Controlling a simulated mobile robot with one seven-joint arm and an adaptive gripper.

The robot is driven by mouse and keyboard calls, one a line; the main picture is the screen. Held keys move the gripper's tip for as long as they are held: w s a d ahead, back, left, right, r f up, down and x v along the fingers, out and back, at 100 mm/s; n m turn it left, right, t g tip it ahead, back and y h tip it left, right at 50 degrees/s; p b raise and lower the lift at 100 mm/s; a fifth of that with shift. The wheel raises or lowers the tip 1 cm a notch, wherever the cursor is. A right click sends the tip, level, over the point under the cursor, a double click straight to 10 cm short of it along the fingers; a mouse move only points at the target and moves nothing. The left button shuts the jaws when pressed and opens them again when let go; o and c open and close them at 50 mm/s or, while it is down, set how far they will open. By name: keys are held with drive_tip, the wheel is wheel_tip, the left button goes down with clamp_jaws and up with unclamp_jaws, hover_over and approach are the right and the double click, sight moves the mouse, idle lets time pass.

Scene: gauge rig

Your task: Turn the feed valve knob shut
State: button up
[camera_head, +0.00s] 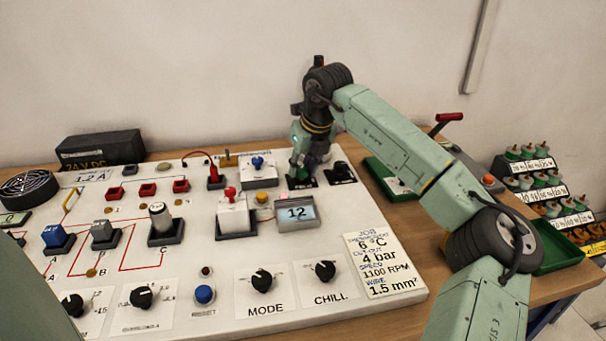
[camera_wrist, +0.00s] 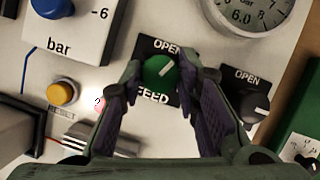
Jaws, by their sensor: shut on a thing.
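The feed valve knob (camera_wrist: 160,71) is green and round, on a black plate marked OPEN above and FEED below. A pale line on it slants toward the upper right. My gripper (camera_wrist: 161,74) is shut on the knob, with one finger on each side of it. In the head view, my gripper (camera_head: 304,170) reaches down at the back right of the white panel and hides the knob.
A black knob (camera_wrist: 257,108) with its own OPEN label sits close to the right finger.

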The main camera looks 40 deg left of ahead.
drive_tip(key=m+t+b, duration=0.1)
drive_tip(key=m+b, duration=0.1)
drive_tip(key=m, duration=0.1)
drive_tip(key=m+t+h+b, duration=0.1)
drive_tip(key=m+b, duration=0.2)
drive_tip(key=shift+s+a+m, duration=0.1)
drive_tip(key=shift+a+m, duration=0.05)
drive_tip(key=shift+m, duration=0.15)
drive_tip(key=m+h+b, duration=0.1)
drive_tip(key=m, duration=0.2)
drive_tip(key=shift+t+h, duration=0.3)
drive_tip(key=shift+t, duration=0.1)
drive_tip(key=shift+a+r+m+h+b, duration=0.1)
drive_tip(key=shift+m+h+b, duration=0.45)
drive_tip(key=shift+m, duration=1.05)
drive_tip(key=o, duration=1.2)
drive_tip(key=shift+s, duration=0.1)
drive_tip(key=shift+c, duration=0.2)
drive_tip(key=v, duration=1.2)
